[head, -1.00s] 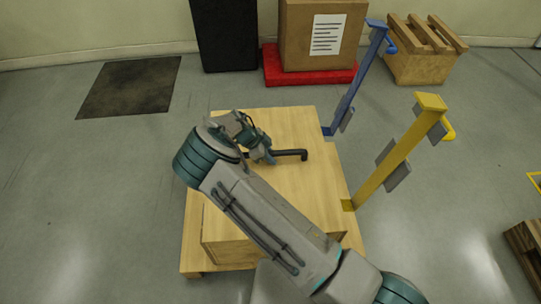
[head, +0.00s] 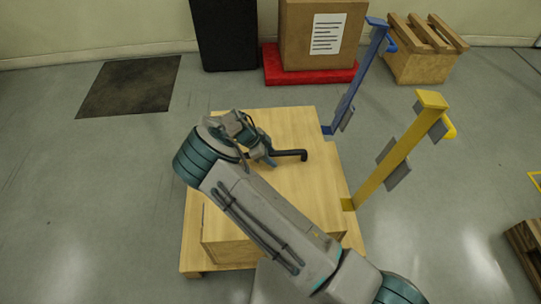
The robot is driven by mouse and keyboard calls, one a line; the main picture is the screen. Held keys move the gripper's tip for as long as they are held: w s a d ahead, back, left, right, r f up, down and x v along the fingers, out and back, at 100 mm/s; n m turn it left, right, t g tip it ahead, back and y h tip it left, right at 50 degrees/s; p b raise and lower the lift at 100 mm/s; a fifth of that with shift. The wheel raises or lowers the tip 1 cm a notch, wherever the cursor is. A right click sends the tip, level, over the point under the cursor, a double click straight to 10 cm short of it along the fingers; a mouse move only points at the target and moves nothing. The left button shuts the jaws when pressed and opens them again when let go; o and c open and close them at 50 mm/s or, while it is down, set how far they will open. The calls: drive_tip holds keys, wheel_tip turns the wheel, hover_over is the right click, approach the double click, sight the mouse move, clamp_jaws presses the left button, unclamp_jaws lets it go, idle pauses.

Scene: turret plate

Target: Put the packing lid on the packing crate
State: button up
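My gripper (head: 268,153) is low over the light wooden surface in the middle, at the left end of a black bar-shaped handle (head: 290,154). The handle's left end is hidden behind the gripper, so I cannot tell whether the fingers are open or shut on it. A light wooden box (head: 225,252) shows its front side at the near edge, partly behind my arm. I cannot tell for sure whether this box is the packing crate, or whether the handle belongs to the packing lid, as the wood tones merge.
A blue post (head: 355,85) and a yellow post (head: 395,165) stand along the table's right edge. Behind are a black box (head: 225,35), a cardboard box (head: 300,35) on a red base (head: 310,77) and a slatted wooden crate (head: 420,68).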

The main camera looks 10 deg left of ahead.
drive_tip(key=shift+s+f, duration=0.1)
drive_tip(key=shift+f, duration=0.1)
drive_tip(key=p+v, duration=0.2)
drive_tip(key=v, duration=1.2)
drive_tip(key=shift+r+p, duration=0.1)
drive_tip(key=shift+p, duration=0.2)
drive_tip(key=shift+d, duration=0.1)
drive_tip(key=s+d+r+n+g+y+p, duration=0.1)
drive_tip(key=s+d+r+n+y+p, duration=0.3)
drive_tip(key=d+r, duration=0.8)
drive_tip(key=w+d+r+n+g+y+p, duration=0.15)
drive_tip(key=d+r+p, duration=0.6)
drive_tip(key=r, duration=0.75)
drive_tip(key=s+d+r+n+t+p, duration=0.1)
drive_tip(key=s+d+r+n+p, duration=0.3)
drive_tip(key=s+d+r, duration=0.3)
drive_tip(key=s+d+r+n+t+p, duration=0.2)
drive_tip(key=s+d+r+n+p, duration=0.3)
drive_tip(key=s+r, duration=0.8)
drive_tip(key=shift+s+d+r+y+p, duration=0.4)
drive_tip(key=shift+s+d+y+p, duration=0.05)
drive_tip(key=shift+s+d+p, duration=0.5)
drive_tip(key=shift+a+f+t, duration=0.1)
drive_tip(key=shift+t, duration=0.15)
